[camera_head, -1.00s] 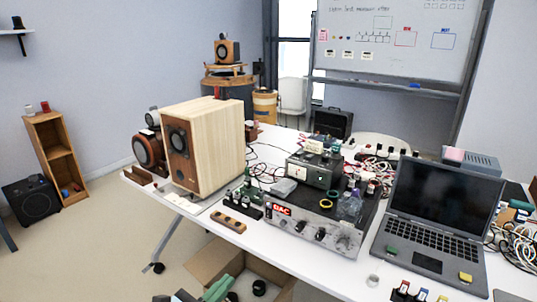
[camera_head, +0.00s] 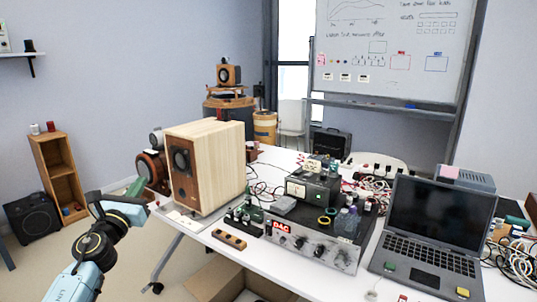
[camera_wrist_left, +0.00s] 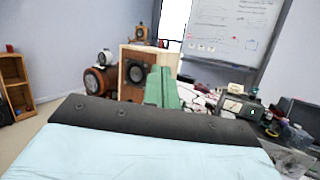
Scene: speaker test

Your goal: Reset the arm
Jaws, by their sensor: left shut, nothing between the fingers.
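My left arm (camera_head: 93,250) rises from the bottom left in the head view and bends toward the table. My left gripper (camera_head: 136,187), with green fingers, is beside the left end of the table, near the wooden speaker (camera_head: 215,165) and left of it in the picture. In the left wrist view the green fingers of the gripper (camera_wrist_left: 162,88) are together, with nothing between them, in front of the speaker (camera_wrist_left: 133,72). Part of the gripper is hidden behind the arm in the head view. My right gripper is not in view.
The white table (camera_head: 205,228) holds a DAC amplifier (camera_head: 312,244), an open laptop (camera_head: 437,225) and tangled cables. A cardboard box (camera_head: 215,280) is on the floor below. A wooden shelf (camera_head: 57,172) and black speaker (camera_head: 33,218) stand left. Floor between shelf and table is mostly open.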

